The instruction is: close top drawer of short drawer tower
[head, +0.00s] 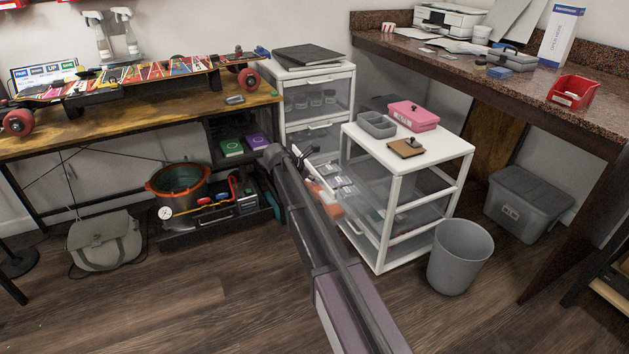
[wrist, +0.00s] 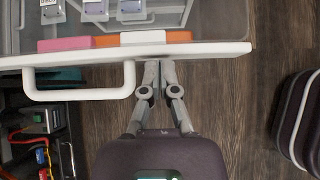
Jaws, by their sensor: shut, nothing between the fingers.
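The short drawer tower (head: 452,148) is white-framed with clear drawers, standing at the middle right in the head view. Its top drawer is pulled out toward the left, with small flat items (head: 342,186) inside. In the wrist view, the drawer's white front edge (wrist: 215,50) runs across the top, with a white handle (wrist: 80,95) at left. Orange and pink pieces lie just behind that front. My gripper (wrist: 160,66) is shut and empty, its tips at the drawer front just right of the handle; whether they touch cannot be told. My arm hides the gripper in the head view.
A pink box (head: 413,116), grey organizer (head: 376,124) and brown board (head: 407,148) lie on the tower. A taller drawer unit (head: 318,75) stands behind. A grey bin (head: 460,257) stands beside the tower. The floor in front is open.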

